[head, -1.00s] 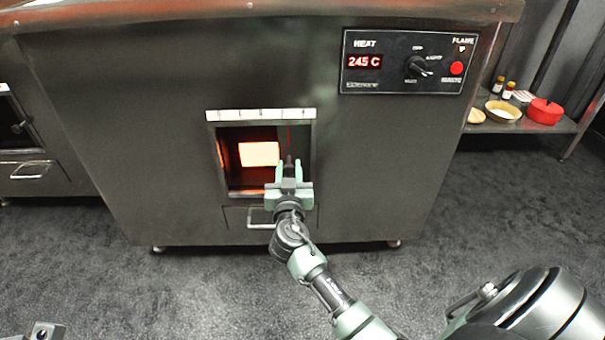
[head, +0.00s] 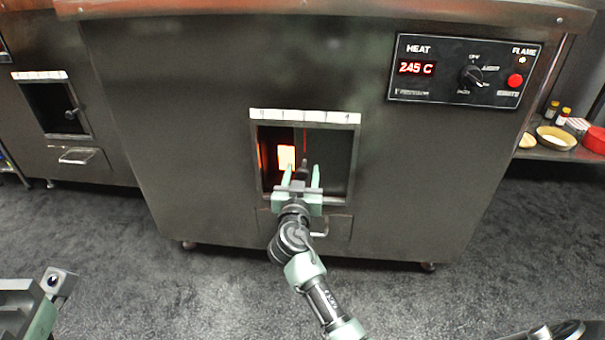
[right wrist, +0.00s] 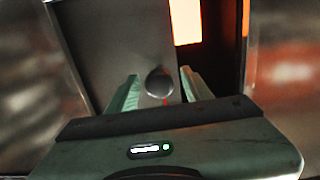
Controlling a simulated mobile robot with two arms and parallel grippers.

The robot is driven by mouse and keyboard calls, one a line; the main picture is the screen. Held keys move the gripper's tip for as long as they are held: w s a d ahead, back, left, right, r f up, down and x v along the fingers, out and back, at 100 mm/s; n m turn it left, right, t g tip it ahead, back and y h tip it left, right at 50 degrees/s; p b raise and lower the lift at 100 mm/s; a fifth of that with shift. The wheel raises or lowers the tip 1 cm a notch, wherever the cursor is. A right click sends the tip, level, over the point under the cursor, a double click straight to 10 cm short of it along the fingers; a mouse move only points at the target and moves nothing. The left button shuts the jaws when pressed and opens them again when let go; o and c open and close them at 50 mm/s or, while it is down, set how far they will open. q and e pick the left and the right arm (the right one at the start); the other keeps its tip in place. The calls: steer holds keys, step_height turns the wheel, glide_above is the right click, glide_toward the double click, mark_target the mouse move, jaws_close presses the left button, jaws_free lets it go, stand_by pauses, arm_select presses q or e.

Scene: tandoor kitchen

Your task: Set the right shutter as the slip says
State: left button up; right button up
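The right shutter (head: 333,160) is a dark sliding plate in the right oven's opening. It covers roughly the right part, leaving a glowing gap on the left. A thin red line runs up the plate towards a white marked strip (head: 304,117) above. My right gripper (head: 302,173) is in front of the plate. In the right wrist view its fingers (right wrist: 160,92) stand apart on either side of the shutter's round dark knob (right wrist: 160,82), with gaps visible. My left gripper (head: 58,283) is partly in view at lower left; its fingers are unclear. I see no readable slip.
A control panel (head: 464,70) on the oven reads 245 C. A second oven (head: 62,108) with its own opening stands at the left. A shelf (head: 560,153) at the right holds a bowl, bottles and a red container. The dark floor in front is clear.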

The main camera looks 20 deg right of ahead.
steer(key=p+v, duration=0.1)
steer(key=v, duration=0.7)
steer(key=shift+w, duration=0.15)
